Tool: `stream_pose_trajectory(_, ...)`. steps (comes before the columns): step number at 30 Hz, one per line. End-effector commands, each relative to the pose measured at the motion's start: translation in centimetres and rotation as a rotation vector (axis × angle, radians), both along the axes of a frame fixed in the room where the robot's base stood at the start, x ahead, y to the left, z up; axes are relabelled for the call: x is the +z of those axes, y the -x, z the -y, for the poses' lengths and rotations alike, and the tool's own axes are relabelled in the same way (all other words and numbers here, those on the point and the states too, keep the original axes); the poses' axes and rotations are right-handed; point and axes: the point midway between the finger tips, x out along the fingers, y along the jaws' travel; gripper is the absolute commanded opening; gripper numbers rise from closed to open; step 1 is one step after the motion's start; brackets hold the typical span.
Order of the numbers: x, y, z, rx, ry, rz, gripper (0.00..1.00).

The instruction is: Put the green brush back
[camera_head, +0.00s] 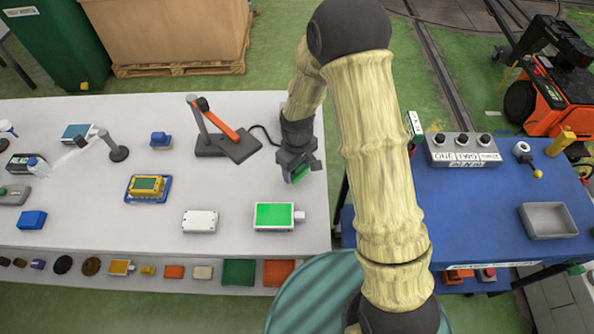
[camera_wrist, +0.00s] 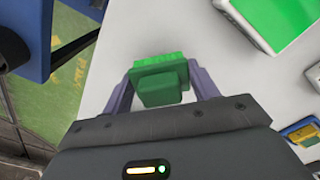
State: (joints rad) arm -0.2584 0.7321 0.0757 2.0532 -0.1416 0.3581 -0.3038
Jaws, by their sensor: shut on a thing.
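My gripper (camera_head: 298,172) is over the right end of the white table (camera_head: 165,228), pointing down. It is shut on the green brush (camera_wrist: 160,78), which sits between both fingers in the wrist view. Only a bit of the green brush (camera_head: 299,173) shows under the gripper in the head view. I cannot tell whether the brush touches the table. A white box with a green top (camera_head: 274,215) lies just in front of the gripper; its green top also shows at the upper right of the wrist view (camera_wrist: 278,18).
A black stand with an orange arm (camera_head: 228,140) is left of my gripper. A white box (camera_head: 200,221) and a yellow device on a blue base (camera_head: 148,187) lie farther left. A blue table (camera_head: 470,205) with a grey tray (camera_head: 548,221) and a button box (camera_head: 462,150) stands right, across a gap.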

Motion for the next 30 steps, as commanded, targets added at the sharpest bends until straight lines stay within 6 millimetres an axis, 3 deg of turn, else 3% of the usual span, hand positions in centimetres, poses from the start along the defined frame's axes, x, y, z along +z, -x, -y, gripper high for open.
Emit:
stream_pose_trajectory(5,-2.1,0.0,0.0,0.001,0.001,-0.002,0.38)
stream_pose_trajectory(17,-2.6,0.0,0.0,0.0,0.0,0.0,0.38)
stream_pose_trajectory(18,-2.6,0.0,0.0,0.0,0.0,0.0,0.63)
stream_pose_trajectory(21,-2.5,0.0,0.0,0.0,0.0,0.0,0.81)
stream_pose_trajectory(30,-2.4,0.0,0.0,0.0,0.0,0.0,0.81)
